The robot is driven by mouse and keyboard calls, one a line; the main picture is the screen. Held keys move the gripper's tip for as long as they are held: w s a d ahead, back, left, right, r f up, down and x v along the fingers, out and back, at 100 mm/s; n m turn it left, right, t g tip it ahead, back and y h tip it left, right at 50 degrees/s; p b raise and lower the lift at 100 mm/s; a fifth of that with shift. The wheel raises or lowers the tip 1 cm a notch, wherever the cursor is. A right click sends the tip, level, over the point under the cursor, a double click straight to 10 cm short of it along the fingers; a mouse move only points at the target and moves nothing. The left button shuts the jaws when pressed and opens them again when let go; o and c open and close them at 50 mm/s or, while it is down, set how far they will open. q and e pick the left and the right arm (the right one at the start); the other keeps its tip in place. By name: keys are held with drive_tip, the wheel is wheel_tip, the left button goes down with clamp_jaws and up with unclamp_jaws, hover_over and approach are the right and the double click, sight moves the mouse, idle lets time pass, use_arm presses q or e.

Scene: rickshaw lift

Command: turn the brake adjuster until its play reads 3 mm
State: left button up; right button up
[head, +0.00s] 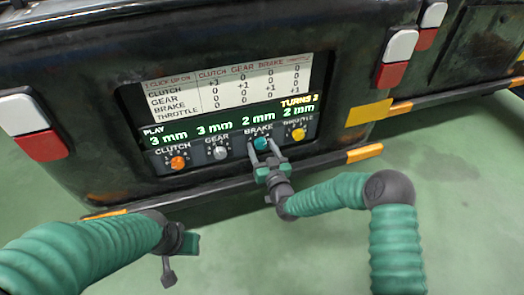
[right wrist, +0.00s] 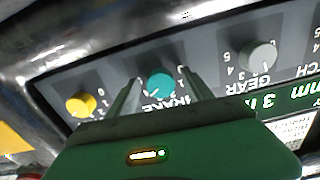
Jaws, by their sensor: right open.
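The brake adjuster is a teal knob (head: 261,143) on the dark panel of the vehicle, and its play display (head: 259,119) reads 2 mm. My right gripper (head: 265,151) is open, with its two fingers on either side of the brake knob. In the right wrist view the teal knob (right wrist: 161,84) shows between the spread fingers; whether they touch it is unclear. My left gripper (head: 178,258) hangs at the lower left, away from the panel; its jaw state is unclear.
The orange clutch knob (head: 178,162) and grey gear knob (head: 221,153) sit left of the brake knob, the yellow throttle knob (head: 298,133) right. Displays read clutch 3 mm, gear 3 mm, throttle 2 mm. "TURNS 2" shows (head: 299,100). A white chart (head: 229,84) is above.

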clamp_jaws()
idle(0.3)
drive_tip(key=shift+m, duration=0.3)
drive_tip(key=m+p, duration=0.1)
drive_tip(key=m, duration=0.1)
drive_tip(key=shift+r+m+p, duration=0.1)
drive_tip(key=shift+m+p, duration=0.2)
drive_tip(key=shift+p, duration=0.1)
drive_tip(key=shift+m+p, duration=0.7)
drive_tip(key=shift+m, duration=1.6)
